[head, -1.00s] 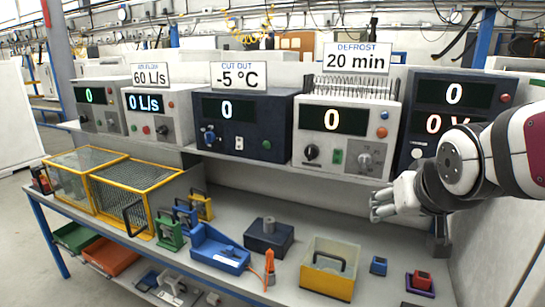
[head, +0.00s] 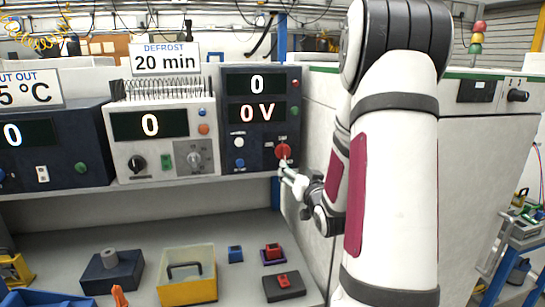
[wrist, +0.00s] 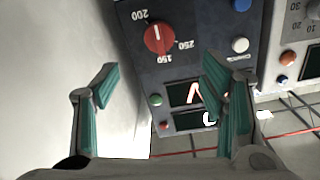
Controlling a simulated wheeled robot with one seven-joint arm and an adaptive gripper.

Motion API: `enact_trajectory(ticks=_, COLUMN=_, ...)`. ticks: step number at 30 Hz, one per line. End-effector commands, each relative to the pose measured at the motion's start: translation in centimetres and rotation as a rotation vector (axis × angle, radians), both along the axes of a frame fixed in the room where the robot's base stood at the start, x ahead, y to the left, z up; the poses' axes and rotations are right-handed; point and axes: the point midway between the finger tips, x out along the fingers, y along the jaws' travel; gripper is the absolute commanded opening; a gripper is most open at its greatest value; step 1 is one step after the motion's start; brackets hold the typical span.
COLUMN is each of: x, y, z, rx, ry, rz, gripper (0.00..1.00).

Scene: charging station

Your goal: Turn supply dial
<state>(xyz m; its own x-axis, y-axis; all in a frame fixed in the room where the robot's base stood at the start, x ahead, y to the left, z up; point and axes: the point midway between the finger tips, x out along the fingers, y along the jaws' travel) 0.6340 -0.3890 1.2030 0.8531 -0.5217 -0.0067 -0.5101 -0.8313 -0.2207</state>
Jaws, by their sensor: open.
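The supply dial is a red knob (head: 283,151) on the lower right of the dark unit (head: 262,84), whose displays read 0 and 0 V. In the wrist view the red dial (wrist: 158,38) appears upside down, with a white mark and numbers 150, 200 and 250 around it. My gripper (head: 286,170) is just below and in front of the dial in the head view. In the wrist view my open gripper (wrist: 160,66) has its two green-padded fingers spread to either side of the dial, with nothing between them. Contact with the dial cannot be told.
A pale wall panel (head: 318,125) stands close to the right of the unit. A white and a blue button (wrist: 240,45) sit beside the dial. The defrost unit (head: 150,125) is to the left. A yellow bin (head: 187,291) and small blocks lie on the bench below.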

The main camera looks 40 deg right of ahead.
Motion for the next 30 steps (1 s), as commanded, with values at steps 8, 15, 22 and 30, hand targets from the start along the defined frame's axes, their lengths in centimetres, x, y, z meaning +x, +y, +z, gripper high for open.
enact_trajectory(ticks=8, x=2.3, y=-1.6, z=0.0, rx=-0.001, ry=-0.01, rz=0.0, gripper=0.66)
enact_trajectory(ticks=15, x=6.4, y=-4.1, z=0.0, rx=-0.002, ry=-0.009, rz=0.0, gripper=0.66)
enact_trajectory(ticks=22, x=9.8, y=-6.1, z=0.0, rx=-0.002, ry=-0.008, rz=-0.001, gripper=0.66)
enact_trajectory(ticks=30, x=11.6, y=-7.2, z=0.0, rx=-0.001, ry=-0.007, rz=0.0, gripper=0.66)
